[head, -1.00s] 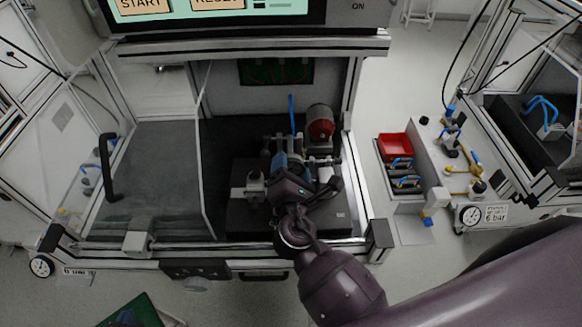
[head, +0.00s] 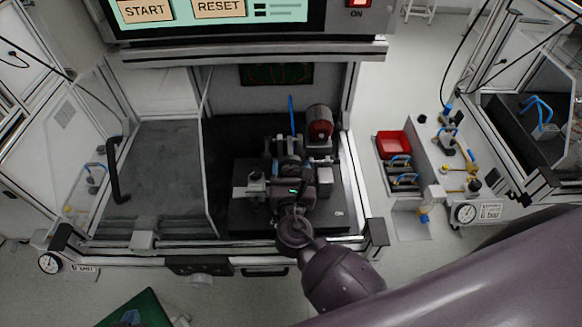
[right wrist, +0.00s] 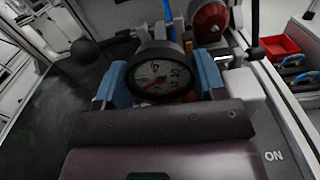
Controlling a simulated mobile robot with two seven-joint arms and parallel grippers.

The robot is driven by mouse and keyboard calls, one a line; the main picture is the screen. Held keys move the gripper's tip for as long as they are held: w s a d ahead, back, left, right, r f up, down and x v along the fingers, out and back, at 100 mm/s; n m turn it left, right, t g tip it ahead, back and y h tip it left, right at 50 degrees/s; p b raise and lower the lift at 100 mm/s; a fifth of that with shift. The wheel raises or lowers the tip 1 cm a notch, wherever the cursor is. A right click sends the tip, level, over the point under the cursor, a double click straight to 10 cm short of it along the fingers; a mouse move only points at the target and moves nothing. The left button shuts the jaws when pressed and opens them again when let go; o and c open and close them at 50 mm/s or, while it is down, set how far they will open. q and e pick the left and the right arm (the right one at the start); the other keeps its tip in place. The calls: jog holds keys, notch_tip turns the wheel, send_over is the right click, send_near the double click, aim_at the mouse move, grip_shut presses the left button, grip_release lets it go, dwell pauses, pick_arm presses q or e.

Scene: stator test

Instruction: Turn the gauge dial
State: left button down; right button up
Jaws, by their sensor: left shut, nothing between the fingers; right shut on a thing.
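The gauge dial (right wrist: 157,80) is a round, pale face with a black rim and a red needle pointing to the lower left in the right wrist view. My right gripper (right wrist: 163,72) has a blue-padded finger on each side of the dial and is shut on it. In the head view my right gripper (head: 290,175) is over the fixture inside the open test cabinet, and its body hides the dial there. My left gripper is not in view.
A red motor-like cylinder (head: 319,122) stands close behind the gripper. Cabinet posts and a clear sliding door with a black handle (head: 113,170) flank the opening. A red bin (head: 394,145) stands on the right bench. The screen (head: 215,12) hangs above.

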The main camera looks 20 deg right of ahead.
jog(key=n, duration=0.3)
jog(key=shift+n, duration=2.2)
jog(key=o, duration=0.6)
jog(key=shift+o, duration=0.2)
jog(key=b+v, duration=0.1)
jog(key=v, duration=1)
